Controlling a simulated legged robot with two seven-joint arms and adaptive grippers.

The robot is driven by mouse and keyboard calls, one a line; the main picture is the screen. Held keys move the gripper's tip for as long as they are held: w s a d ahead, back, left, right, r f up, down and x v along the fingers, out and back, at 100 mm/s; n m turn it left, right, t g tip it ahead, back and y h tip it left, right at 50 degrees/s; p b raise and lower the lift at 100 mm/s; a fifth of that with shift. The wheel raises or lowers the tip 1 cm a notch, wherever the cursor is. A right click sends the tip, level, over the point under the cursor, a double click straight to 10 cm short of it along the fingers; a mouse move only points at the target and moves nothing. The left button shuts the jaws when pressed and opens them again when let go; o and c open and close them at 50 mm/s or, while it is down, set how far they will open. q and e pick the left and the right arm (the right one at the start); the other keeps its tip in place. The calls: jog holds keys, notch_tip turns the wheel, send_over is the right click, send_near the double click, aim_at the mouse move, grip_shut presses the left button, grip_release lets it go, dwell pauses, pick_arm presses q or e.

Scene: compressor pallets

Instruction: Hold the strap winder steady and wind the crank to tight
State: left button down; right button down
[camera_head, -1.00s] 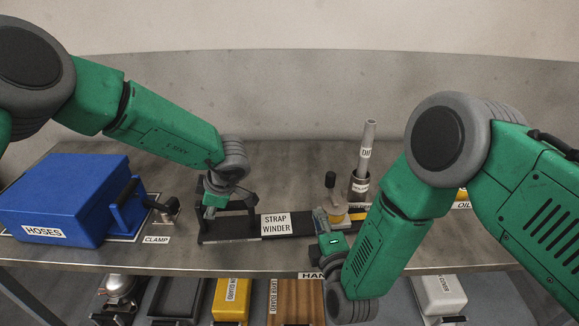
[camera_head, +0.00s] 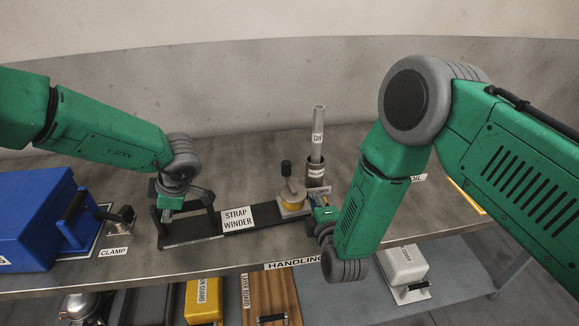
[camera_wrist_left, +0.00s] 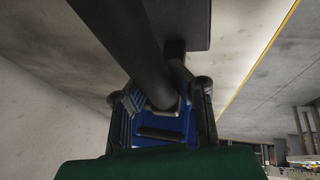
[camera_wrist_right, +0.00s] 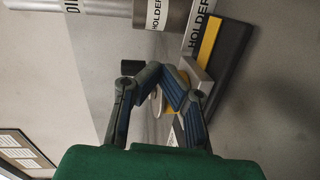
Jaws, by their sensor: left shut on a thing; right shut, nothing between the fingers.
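The strap winder is a long black base (camera_head: 265,215) with a white label, lying on the bench. A raised black handle (camera_head: 207,197) stands at its left end. My left gripper (camera_head: 172,203) is shut on this handle; the dark bar (camera_wrist_left: 150,75) runs between its fingers in the left wrist view. My right gripper (camera_head: 325,214) is shut and empty, just right of the drum. In the right wrist view its fingers (camera_wrist_right: 160,85) partly hide the crank; the knob (camera_wrist_right: 132,67) shows behind them.
A metal holder cup (camera_head: 316,175) with a grey tube (camera_head: 318,125) stands close behind the crank. A clamp (camera_head: 122,216) and a blue hoses case (camera_head: 35,215) are at the left. The bench right of my right arm looks mostly clear.

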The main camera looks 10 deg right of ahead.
aim_at(291, 184)
jog(key=w+d+m+g, duration=0.1)
jog(key=m, duration=0.1)
jog(key=w+d+m+g, duration=0.1)
jog(key=w+d+m, duration=0.1)
jog(key=w+d+m+g, duration=0.1)
jog(key=w+m, duration=0.1)
jog(key=shift+w+d+r+m+g, duration=0.1)
jog(key=shift+d+r+m+g, duration=0.15)
jog(key=shift+m+g, duration=0.05)
jog(key=m+g, duration=0.1)
jog(key=w+r+m+g, duration=0.1)
jog(key=m, duration=0.1)
jog(key=shift+w+a+r+y, duration=0.1)
jog(key=shift+w+r+y, duration=0.15)
jog(key=shift+r+y, duration=0.05)
jog(key=r+m, duration=0.1)
jog(key=r+m+g+y, duration=0.1)
jog(key=r+m+g, duration=0.1)
jog(key=shift+w+a+m, duration=0.25)
jog(key=shift+a+m, duration=0.05)
jog(key=shift+m, duration=0.1)
notch_tip(291, 184, up, 6)
jog(key=s+a+m+g+y, duration=0.1)
jog(key=m+g+y, duration=0.2)
jog(key=m, duration=0.1)
jog(key=a+x, duration=0.1)
jog(key=x, duration=0.8)
jog(key=shift+s, duration=0.2)
